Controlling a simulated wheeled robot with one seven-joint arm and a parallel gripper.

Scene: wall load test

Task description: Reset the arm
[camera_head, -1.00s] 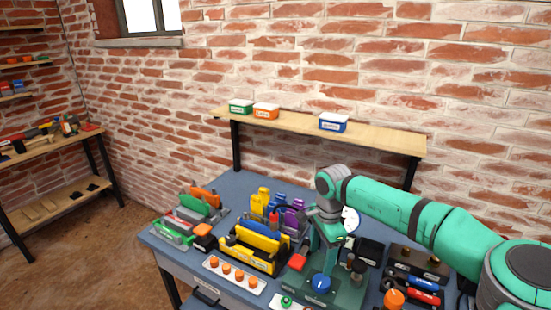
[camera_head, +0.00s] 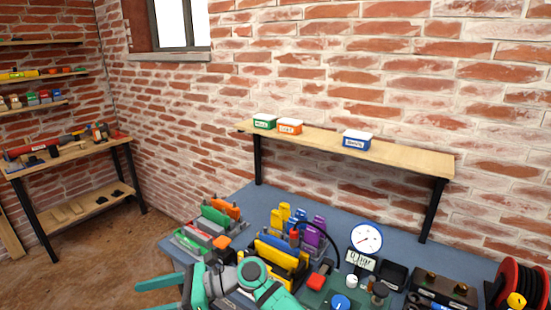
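My gripper (camera_head: 150,297) is at the bottom of the picture, in front of the workbench (camera_head: 350,215). It points left, and its two teal fingers are spread apart with nothing seen between them. The lower finger is partly cut off by the frame's bottom edge. My arm (camera_head: 262,286) runs from the gripper to the bottom edge and hides part of the bench front.
The bench holds a yellow holder (camera_head: 280,256), a round gauge (camera_head: 367,238), a black box (camera_head: 442,288) and a red reel (camera_head: 520,283). A raised shelf (camera_head: 410,157) carries three small boxes. Another bench (camera_head: 75,152) stands left, with open floor between.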

